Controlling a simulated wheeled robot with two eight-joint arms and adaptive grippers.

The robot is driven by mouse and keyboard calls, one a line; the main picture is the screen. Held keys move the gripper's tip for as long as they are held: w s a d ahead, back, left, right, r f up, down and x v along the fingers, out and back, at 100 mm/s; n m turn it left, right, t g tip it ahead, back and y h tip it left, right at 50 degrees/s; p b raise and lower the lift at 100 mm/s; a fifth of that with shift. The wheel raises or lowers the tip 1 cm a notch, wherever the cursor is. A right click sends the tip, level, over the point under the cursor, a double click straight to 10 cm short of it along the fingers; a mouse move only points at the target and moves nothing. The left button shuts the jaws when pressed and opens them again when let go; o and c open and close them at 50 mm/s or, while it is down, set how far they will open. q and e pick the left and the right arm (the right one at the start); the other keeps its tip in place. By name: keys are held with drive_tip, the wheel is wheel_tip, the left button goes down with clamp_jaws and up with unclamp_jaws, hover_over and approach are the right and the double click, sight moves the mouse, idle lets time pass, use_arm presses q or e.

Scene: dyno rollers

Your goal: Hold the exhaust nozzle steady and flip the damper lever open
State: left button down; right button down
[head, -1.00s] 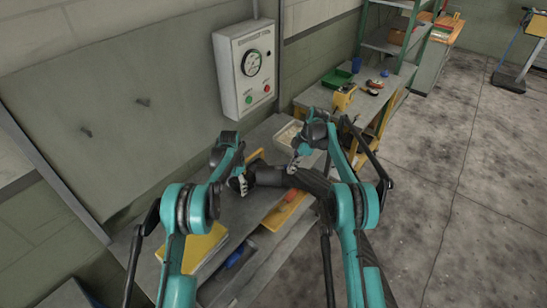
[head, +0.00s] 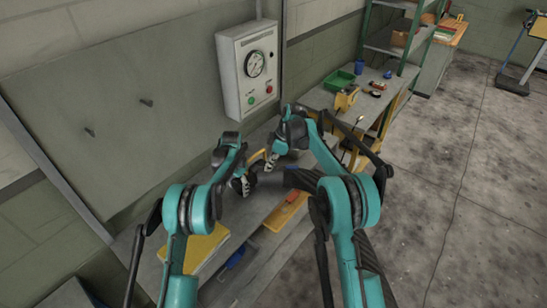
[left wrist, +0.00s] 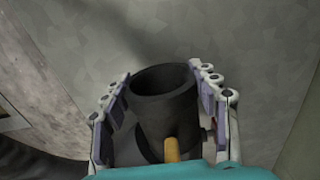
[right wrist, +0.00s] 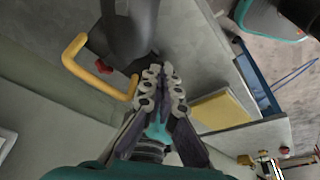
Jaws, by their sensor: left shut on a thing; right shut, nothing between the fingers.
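The exhaust nozzle (left wrist: 165,92) is a dark, open-ended cylinder. In the left wrist view it sits between the two fingers of my left gripper (head: 243,186), which is shut on it. In the right wrist view the dark nozzle body (right wrist: 130,30) carries a yellow bent handle (right wrist: 75,52) and a small red knob (right wrist: 103,67). I cannot tell for sure which is the damper lever. My right gripper (right wrist: 162,76) is shut and empty, its tips close beside the nozzle. In the head view my right gripper (head: 270,163) is just right of the left one, and the arms hide much of the nozzle.
A gauge panel (head: 248,70) hangs on the wall behind. A green bin (head: 338,80) stands farther right.

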drive_tip(key=shift+v, duration=2.3)
drive_tip(key=shift+a, duration=0.1)
use_arm(q)
drive_tip(key=shift+c, duration=1.9)
unclamp_jaws()
drive_tip(key=shift+r, duration=0.1)
